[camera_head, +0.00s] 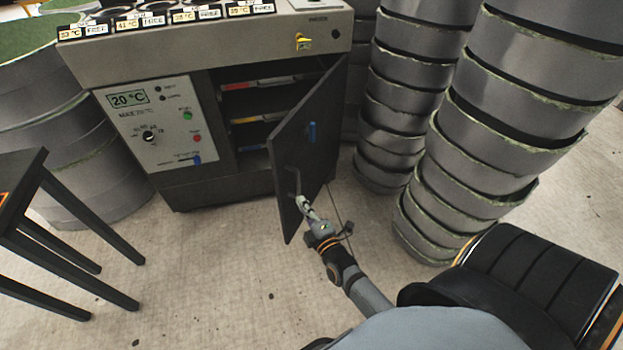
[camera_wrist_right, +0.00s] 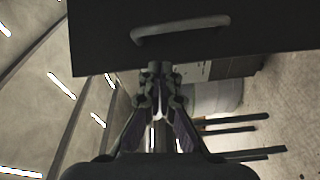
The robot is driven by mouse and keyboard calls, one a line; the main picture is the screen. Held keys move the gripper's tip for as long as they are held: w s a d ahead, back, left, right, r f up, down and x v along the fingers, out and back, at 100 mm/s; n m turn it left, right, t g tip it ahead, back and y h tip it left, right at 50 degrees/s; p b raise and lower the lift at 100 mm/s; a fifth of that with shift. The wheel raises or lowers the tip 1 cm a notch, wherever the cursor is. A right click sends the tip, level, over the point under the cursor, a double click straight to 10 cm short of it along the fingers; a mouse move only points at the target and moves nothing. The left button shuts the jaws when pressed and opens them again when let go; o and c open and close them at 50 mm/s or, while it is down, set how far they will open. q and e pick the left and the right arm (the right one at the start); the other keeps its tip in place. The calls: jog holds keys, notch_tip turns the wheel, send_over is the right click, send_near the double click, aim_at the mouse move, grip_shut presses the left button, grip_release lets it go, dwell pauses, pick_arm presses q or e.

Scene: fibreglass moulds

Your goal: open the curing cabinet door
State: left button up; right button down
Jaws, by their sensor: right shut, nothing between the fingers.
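The curing cabinet (camera_head: 130,180) stands at the upper left in the head view. Its dark door (camera_head: 303,150) is swung open toward me and shows shelves with red, yellow and blue strips inside. The door has a bar handle (camera_head: 294,184) near its free edge and a small blue part higher up. My right gripper (camera_head: 304,203) is shut and empty, close to the door's lower free edge by the handle. In the right wrist view, the handle (camera_wrist_right: 180,28) lies ahead of the shut fingertips (camera_wrist_right: 160,70), apart from them. My left gripper is not in view.
Tall stacks of grey ring moulds (camera_head: 480,130) stand right of the door. A dark table or stool (camera_head: 40,215) is at the left. Labelled pots (camera_head: 130,22) sit on the cabinet top. The floor (camera_head: 210,270) before the cabinet is clear.

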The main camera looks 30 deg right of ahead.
aim_at(284, 176)
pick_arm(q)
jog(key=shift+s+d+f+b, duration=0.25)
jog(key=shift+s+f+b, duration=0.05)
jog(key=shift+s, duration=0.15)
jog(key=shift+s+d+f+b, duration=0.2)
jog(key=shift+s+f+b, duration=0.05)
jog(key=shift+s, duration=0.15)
pick_arm(e)
jog(key=shift+n+h, duration=0.3)
jog(key=shift+n, duration=0.6)
jog(key=w, duration=0.9)
jog(key=shift+w+r, duration=0.3)
jog(key=shift+w, duration=0.1)
jog(key=shift+d, duration=0.1)
